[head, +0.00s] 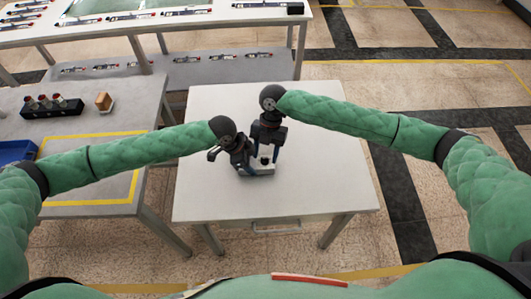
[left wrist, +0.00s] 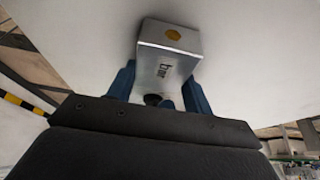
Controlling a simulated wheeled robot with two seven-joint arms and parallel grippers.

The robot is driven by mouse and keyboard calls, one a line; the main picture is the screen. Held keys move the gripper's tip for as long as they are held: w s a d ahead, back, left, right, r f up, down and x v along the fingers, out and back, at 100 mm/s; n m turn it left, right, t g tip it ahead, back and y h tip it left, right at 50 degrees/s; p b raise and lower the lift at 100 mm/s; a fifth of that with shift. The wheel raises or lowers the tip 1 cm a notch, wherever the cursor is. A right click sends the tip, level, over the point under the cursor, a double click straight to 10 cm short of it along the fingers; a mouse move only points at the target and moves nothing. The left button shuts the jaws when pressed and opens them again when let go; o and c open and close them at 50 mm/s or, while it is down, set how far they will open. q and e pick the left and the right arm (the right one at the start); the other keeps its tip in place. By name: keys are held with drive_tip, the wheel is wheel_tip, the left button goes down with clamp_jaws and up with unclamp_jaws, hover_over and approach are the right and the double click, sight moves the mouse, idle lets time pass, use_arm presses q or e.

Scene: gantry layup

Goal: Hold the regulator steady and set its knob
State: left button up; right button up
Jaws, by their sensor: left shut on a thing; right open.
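The regulator (head: 262,169) is a small grey-silver block on the white table, partly hidden by both grippers in the head view. In the left wrist view the regulator (left wrist: 168,55) shows a yellow-orange mark on one face and dark lettering on another. My left gripper (head: 248,165) is shut on its body from the left, with a blue finger on either side. A dark round part shows between those fingers. My right gripper (head: 265,149) points down over the regulator with its blue fingers apart. I cannot clearly tell the knob or its setting.
The white table (head: 330,190) is otherwise clear. A long bench with several slim parts stands at the back.

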drive_tip(key=shift+f, duration=0.2)
drive_tip(key=c, duration=1)
